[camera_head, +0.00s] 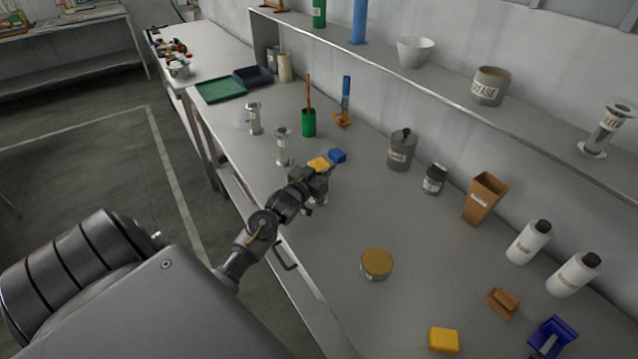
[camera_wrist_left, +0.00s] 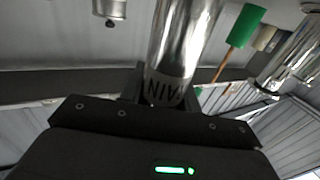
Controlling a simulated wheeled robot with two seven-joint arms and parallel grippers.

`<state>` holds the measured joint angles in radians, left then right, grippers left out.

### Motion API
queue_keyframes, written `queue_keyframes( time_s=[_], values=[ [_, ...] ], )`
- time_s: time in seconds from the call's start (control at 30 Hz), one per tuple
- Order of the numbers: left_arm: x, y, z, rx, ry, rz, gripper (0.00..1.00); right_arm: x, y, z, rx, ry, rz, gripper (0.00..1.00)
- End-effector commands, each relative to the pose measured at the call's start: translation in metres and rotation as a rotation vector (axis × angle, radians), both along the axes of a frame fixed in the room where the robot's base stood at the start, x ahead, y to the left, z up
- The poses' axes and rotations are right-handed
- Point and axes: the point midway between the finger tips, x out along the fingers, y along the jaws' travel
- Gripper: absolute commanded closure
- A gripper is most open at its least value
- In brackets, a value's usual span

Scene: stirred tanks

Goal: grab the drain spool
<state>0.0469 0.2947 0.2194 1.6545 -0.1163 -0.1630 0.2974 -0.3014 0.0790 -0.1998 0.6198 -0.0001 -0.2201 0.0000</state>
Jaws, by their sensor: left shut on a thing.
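The drain spool (camera_wrist_left: 178,45) is a shiny metal cylinder in the left wrist view, with the letters "AIN" readable upside down on its label. It sits between the dark fingers of my left gripper (camera_wrist_left: 165,90), which is shut on it. In the head view my left gripper (camera_head: 317,184) is over the bench near its front edge and hides most of the spool. I cannot tell whether the spool touches the bench. Two similar metal spools, a nearer one (camera_head: 283,148) and a farther one (camera_head: 254,118), stand upright on the bench left of the gripper. My right gripper is out of view.
A yellow block (camera_head: 318,163) and a blue block (camera_head: 338,156) lie just beyond the gripper. A green cup (camera_head: 309,124), a grey canister (camera_head: 401,151) and a dark jar (camera_head: 434,179) stand farther back. A round tin (camera_head: 376,264) is nearer. A shelf runs above the bench's back.

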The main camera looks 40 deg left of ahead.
Motion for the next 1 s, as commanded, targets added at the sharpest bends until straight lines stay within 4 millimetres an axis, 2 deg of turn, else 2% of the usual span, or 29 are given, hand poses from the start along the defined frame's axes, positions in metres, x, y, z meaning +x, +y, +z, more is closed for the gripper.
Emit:
queue_keyframes(
  time_s=[0.03,0.13,0.6,0.77,1.0],
  values=[
    [0.000,0.000,0.000,0.000,0.000,0.000,0.86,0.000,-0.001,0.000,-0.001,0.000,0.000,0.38],
    [0.000,0.000,0.000,0.000,0.000,0.000,0.99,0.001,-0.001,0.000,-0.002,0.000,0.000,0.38],
    [0.000,0.000,0.007,0.001,-0.003,0.000,1.00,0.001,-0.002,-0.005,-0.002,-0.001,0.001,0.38],
    [0.000,0.001,0.031,0.005,-0.007,0.000,1.00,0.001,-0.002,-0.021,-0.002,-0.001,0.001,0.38],
    [-0.049,0.005,0.088,0.008,-0.005,-0.001,1.00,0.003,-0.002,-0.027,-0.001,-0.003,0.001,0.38]
  ],
)
